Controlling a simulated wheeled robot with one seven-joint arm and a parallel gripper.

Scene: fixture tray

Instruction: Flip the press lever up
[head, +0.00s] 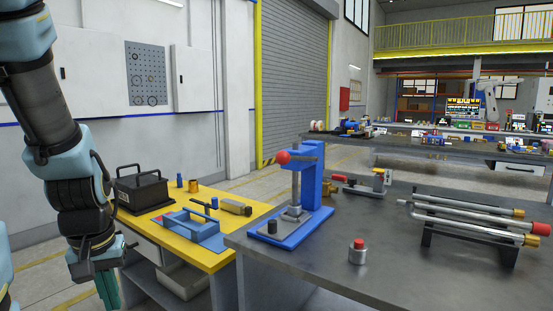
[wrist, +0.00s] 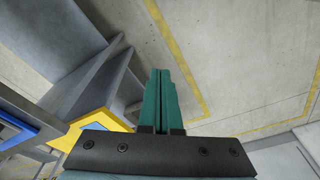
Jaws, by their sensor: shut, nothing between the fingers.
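The blue press (head: 317,184) stands upright on the grey table, on a flat blue base. Its lever ends in a red ball knob (head: 283,157) on the left side near the top of the press. The angle of the lever is hard to tell at this size. My gripper (head: 110,292) hangs at the lower left, left of the yellow bench and well away from the press. In the wrist view my gripper (wrist: 160,75) has its green fingers together with nothing between them, over the concrete floor. The press is not recognisable in the wrist view.
The yellow bench (head: 205,259) carries a black box with a handle (head: 143,190), a blue tray (head: 191,226) and small parts. The grey table (head: 310,262) holds a red-topped cylinder (head: 357,252), a red-handled clamp (head: 365,186) and a rack of pipes (head: 475,222).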

